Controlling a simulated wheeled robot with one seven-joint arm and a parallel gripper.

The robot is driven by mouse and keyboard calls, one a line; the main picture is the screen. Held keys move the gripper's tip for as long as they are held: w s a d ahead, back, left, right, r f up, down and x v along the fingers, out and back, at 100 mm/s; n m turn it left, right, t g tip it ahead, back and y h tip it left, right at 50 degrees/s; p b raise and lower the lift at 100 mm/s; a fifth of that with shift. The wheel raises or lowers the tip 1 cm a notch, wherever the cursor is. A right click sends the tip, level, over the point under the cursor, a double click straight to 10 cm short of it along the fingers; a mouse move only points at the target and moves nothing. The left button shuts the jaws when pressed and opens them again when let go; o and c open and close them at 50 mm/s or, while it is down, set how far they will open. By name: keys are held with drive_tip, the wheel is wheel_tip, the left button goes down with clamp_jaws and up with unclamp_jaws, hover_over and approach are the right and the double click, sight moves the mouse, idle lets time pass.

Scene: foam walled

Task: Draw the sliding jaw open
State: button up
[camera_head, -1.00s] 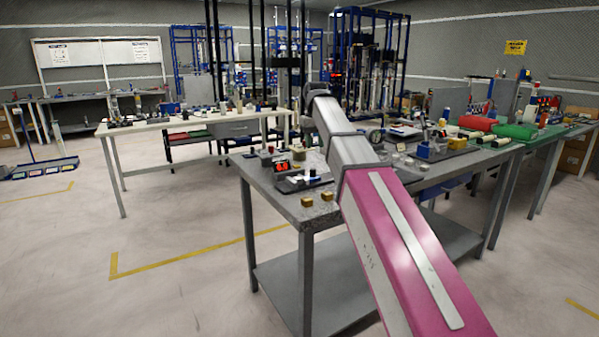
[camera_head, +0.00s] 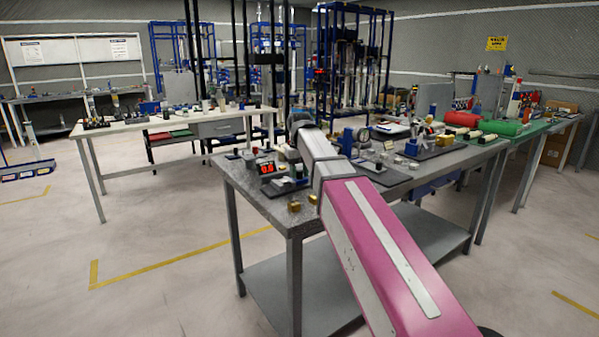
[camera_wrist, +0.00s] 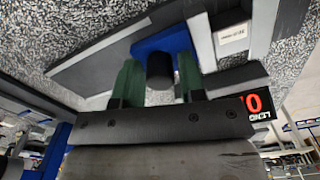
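In the wrist view, my gripper (camera_wrist: 158,88) has two green fingers standing apart. A dark rounded knob (camera_wrist: 160,68) shows between them, with narrow gaps on both sides; I cannot tell whether either finger touches it. Behind the knob is a blue block (camera_wrist: 168,42) on a dark grey base (camera_wrist: 95,68). I take the blue block with its knob to be the sliding jaw. A grey block with a white label (camera_wrist: 232,34) stands to its right. The arm hides my gripper there.
A white table (camera_head: 150,124) stands behind on the left. The floor at left is open.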

clamp_jaws()
drive_tip(key=shift+w+d, duration=0.55)
drive_tip(key=shift+d, duration=0.25)
drive_tip(key=shift+w+d, duration=0.5)
drive_tip(key=shift+d, duration=0.25)
unclamp_jaws()
